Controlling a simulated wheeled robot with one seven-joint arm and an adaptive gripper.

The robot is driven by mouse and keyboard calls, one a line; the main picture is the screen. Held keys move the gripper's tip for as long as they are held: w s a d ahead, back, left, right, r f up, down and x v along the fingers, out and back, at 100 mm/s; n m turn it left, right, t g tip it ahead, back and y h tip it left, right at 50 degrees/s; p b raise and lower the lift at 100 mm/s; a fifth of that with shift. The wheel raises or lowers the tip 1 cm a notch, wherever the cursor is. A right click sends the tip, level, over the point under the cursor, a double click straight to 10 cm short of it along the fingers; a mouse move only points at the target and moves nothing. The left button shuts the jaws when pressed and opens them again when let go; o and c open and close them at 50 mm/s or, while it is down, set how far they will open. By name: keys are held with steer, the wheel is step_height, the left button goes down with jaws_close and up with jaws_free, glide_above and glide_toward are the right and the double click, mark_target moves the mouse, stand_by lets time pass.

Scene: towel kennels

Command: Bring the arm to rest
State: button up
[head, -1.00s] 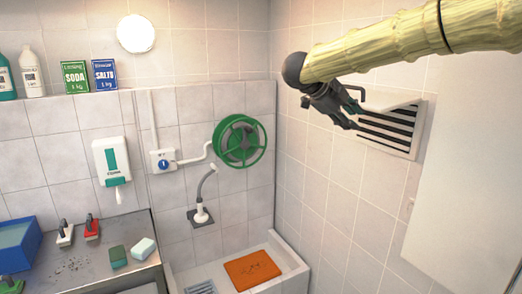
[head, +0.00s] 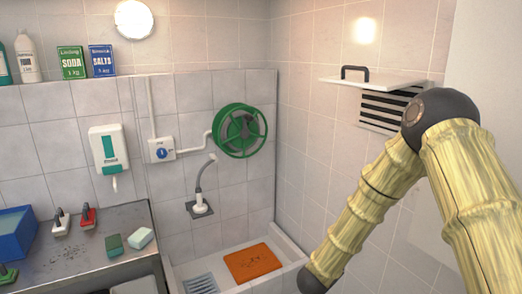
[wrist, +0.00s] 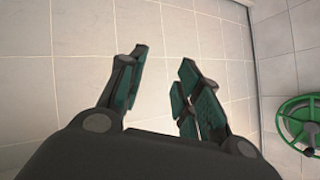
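My gripper (wrist: 160,85) shows in the wrist view with its dark, teal-padded fingers spread apart. Nothing is between them, and pale wall tiles lie beyond. In the head view my arm, with yellow bamboo-like links, bends at a dark joint at the right and slopes down to the left. The gripper itself is out of the head view, below the bottom edge.
A vent (head: 390,110) with a raised white flap (head: 375,83) is on the right wall. A green hose reel (head: 240,131) hangs at the back, also in the wrist view (wrist: 302,122). Below are a basin with an orange cloth (head: 251,262) and a cluttered metal counter (head: 75,262).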

steer(key=s+a+f+n+g+y+b, duration=0.1)
steer(key=s+f+n+g+y+b, duration=0.45)
steer(key=s+f, duration=1.6)
steer(key=s+f+n+g, duration=0.2)
steer(key=s+f, duration=0.1)
steer(key=s, duration=1)
steer(key=s+f+n+g, duration=0.2)
steer(key=s+f+n, duration=0.1)
steer(key=s, duration=1)
steer(key=shift+d+f+y+p, duration=0.15)
steer(key=shift+f+y+p, duration=0.2)
steer(key=shift+f, duration=0.1)
